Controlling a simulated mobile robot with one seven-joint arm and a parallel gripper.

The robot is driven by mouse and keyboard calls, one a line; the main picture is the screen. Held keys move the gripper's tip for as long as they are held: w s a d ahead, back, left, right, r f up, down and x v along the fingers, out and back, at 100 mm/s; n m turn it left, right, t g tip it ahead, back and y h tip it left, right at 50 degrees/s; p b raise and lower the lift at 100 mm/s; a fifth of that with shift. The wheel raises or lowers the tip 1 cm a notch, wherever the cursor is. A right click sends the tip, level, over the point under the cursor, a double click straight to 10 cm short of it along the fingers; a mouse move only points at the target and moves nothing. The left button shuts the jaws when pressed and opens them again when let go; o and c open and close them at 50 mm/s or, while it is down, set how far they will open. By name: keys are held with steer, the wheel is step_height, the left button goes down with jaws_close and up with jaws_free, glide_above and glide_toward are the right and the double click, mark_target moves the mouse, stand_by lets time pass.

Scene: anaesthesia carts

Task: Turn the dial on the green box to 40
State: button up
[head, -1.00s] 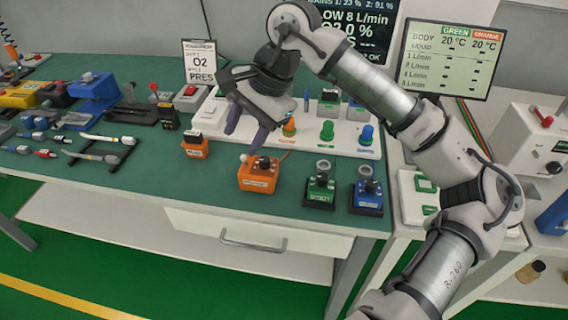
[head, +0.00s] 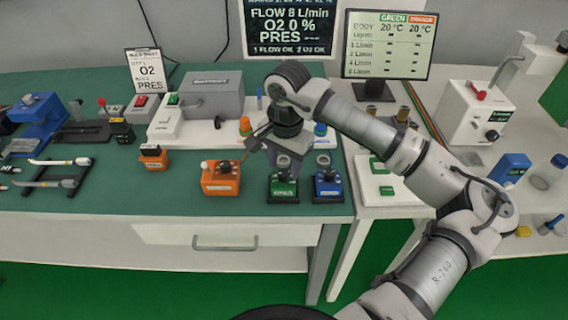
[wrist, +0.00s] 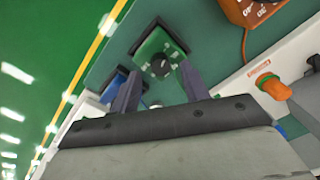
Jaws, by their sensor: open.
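The green box (head: 283,188) stands on the bench between an orange box and a blue box. In the wrist view the green box (wrist: 176,48) shows from above, with its round dark dial (wrist: 160,67) facing the camera. The number the dial points at is too small to read. My gripper (wrist: 161,68) is open and empty, its two fingers framing the dial in the wrist view. In the head view my gripper (head: 287,147) hangs just above and behind the green box and hides some of what is behind it. The fingers appear apart from the dial.
The orange box (head: 220,180) is to the left and the blue box (head: 328,188) is close on the right. A white panel (head: 195,131) with coloured knobs lies behind. The bench front edge (head: 180,213) is near. Displays stand at the back.

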mark_target(283, 175)
steer(key=shift+f, duration=1.15)
steer(key=c, duration=1)
steer(key=shift+f+b, duration=0.1)
steer(key=shift+b, duration=0.25)
